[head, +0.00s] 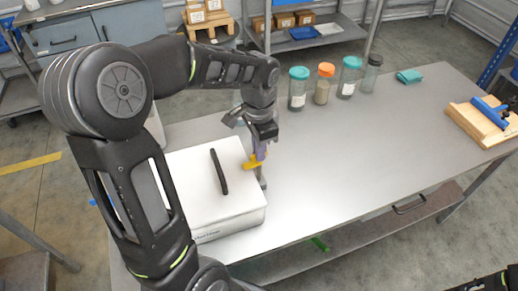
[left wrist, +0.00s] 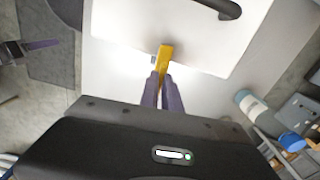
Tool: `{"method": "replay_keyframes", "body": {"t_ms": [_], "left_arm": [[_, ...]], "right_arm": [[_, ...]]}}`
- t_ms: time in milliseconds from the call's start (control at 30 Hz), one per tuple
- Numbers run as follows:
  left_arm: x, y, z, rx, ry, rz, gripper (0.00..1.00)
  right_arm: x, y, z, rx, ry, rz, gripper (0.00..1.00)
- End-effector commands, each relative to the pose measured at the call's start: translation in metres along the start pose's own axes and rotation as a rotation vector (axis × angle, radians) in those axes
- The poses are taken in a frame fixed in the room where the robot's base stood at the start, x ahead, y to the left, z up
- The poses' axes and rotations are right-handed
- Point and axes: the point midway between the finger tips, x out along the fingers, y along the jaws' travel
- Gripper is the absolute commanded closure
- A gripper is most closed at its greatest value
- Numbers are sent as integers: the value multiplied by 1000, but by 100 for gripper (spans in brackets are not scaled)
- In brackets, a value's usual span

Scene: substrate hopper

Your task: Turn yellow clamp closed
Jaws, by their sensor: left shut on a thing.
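The yellow clamp (head: 251,162) sits at the right side of a white box-shaped hopper (head: 240,205) with a black handle (head: 219,171) on its lid. My left gripper (head: 260,153) reaches down to it from above, at the box's right edge. In the left wrist view the purple fingers (left wrist: 162,88) are shut on the yellow clamp (left wrist: 164,60), whose end sticks out past the fingertips toward the lid. The gripped part is hidden between the fingers. My right gripper is not clearly visible; only a dark part of my body shows at the bottom right of the head view.
Several lidded jars (head: 324,84) stand along the back of the grey table (head: 360,150). A folded teal cloth (head: 409,76) lies right of them. A wooden block with a blue tool (head: 484,118) is at the right end. The table's middle is clear.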

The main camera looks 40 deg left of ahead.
Motion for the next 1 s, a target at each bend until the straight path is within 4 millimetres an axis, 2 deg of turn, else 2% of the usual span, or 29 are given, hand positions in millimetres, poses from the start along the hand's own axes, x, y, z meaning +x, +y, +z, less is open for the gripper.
{"method": "replay_keyframes", "body": {"t_ms": [233,700,733,1000], "left_arm": [[-1,-1,0,86,2,-2,100],[-1,-1,-1,103,2,-3,100],[-1,-1,-1,103,2,-3,90],[0,0,0,101,1,-1,71]], "right_arm": [[0,0,0,0,0,0,65],[0,0,0,0,0,0,65],[0,0,0,0,0,0,65],[0,0,0,0,0,0,65]]}}
